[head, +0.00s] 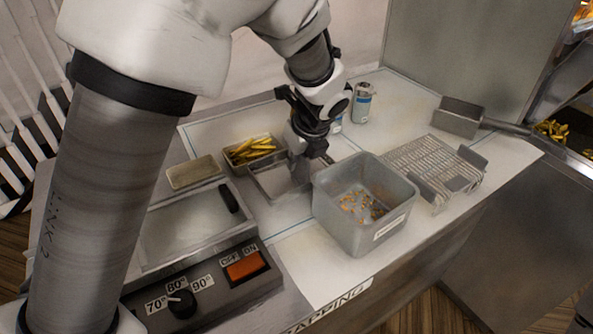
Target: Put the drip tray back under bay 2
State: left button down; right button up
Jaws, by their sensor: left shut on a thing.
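A shallow pale metal tray (262,187), which looks like the drip tray, is at the middle of the counter, beside the grey bin. My left gripper (299,172) reaches down from above at the tray's right end and is shut on it. The fingertips are partly hidden by the gripper body and the bin, so the exact grip is hard to see. I cannot tell whether the tray touches the counter. No bay number is readable. My right gripper is not in view.
A grey bin (335,212) with crumbs stands right of the gripper. A wire rack (425,168), a scoop (458,118) and a canister (362,103) are right. The control panel (205,287) is in front.

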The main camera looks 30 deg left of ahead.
aim_at(294, 178)
pick_arm(q)
jog(key=f, duration=0.1)
jog(key=s+f, duration=0.1)
jog(key=shift+a+f, duration=0.2)
jog(key=shift+f, duration=0.15)
jog(key=shift+w+f, duration=0.15)
jog(key=shift+f, duration=0.05)
jog(key=shift+w+d, duration=0.1)
jog(key=shift+w, duration=0.15)
jog(key=c, duration=1.2)
grip_release()
jog(key=shift+s, duration=0.15)
jog(key=shift+c, duration=0.2)
